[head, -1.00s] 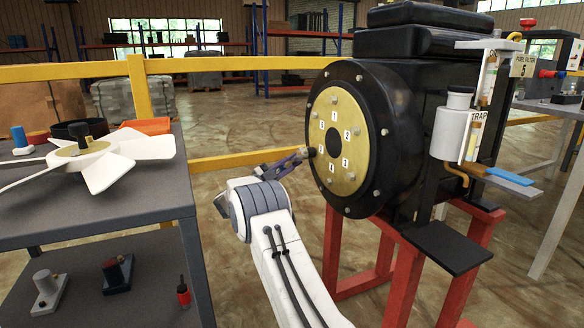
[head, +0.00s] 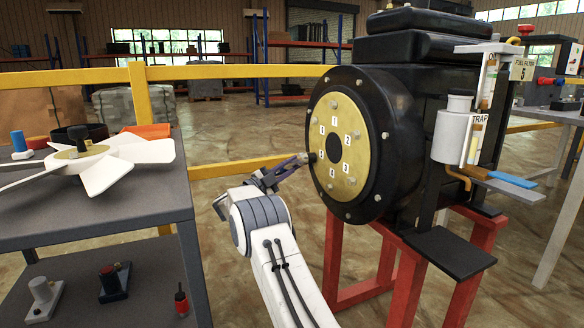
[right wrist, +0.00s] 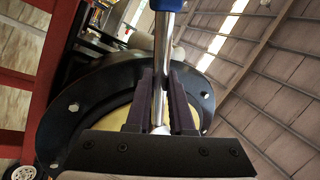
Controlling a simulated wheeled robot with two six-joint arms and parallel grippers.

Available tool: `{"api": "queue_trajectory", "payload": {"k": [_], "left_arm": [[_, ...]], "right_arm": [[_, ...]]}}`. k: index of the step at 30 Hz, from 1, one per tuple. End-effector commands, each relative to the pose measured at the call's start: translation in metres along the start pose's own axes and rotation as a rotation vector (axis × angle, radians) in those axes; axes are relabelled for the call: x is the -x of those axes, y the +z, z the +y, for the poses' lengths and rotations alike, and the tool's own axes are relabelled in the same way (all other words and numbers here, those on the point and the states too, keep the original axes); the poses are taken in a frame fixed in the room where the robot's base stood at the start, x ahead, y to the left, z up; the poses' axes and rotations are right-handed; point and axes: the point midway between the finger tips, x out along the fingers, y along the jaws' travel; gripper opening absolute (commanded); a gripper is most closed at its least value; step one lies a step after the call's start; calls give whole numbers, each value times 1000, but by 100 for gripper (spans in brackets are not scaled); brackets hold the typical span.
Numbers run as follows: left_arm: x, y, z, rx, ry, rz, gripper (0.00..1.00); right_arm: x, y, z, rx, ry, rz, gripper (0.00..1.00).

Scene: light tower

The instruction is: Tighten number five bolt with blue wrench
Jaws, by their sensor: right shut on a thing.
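A brass round plate (head: 345,110) with numbered labels and several bolts faces left on the black machine (head: 405,140). In the head view my right gripper (head: 296,164) reaches the plate's lower left edge. A dark tip there covers the bolt beside the lower left label, likely number five; I cannot tell whether it is seated on it. In the right wrist view my right gripper (right wrist: 160,100) is shut on the metal shaft of the blue wrench (right wrist: 168,5), whose blue handle runs off the top. The wrench's far end is hidden. My left gripper is not in view.
A grey table (head: 95,215) with a white fan (head: 95,165) stands left. The machine rests on a red stand (head: 385,265). A small shelf at right holds another blue-handled item (head: 512,180). A yellow rail (head: 230,70) runs behind.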

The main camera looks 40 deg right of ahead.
Motion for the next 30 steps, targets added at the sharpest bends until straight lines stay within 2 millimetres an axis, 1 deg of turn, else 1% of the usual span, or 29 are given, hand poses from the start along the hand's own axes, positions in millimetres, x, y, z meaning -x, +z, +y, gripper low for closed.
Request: {"api": "queue_trajectory", "payload": {"k": [1, 5, 9, 20, 30], "left_arm": [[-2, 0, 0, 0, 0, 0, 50], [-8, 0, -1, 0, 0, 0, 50], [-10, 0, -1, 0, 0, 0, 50], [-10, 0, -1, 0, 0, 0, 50], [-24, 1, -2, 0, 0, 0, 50]], "right_arm": [[-3, -2, 0, -15, 2, 12, 0], [-4, -1, -2, -62, -1, 31, 0], [-6, -2, -7, -108, -4, 50, 0], [-6, -2, -8, -116, -6, 51, 0], [-6, -1, -12, -217, -22, 65, 0]]}}
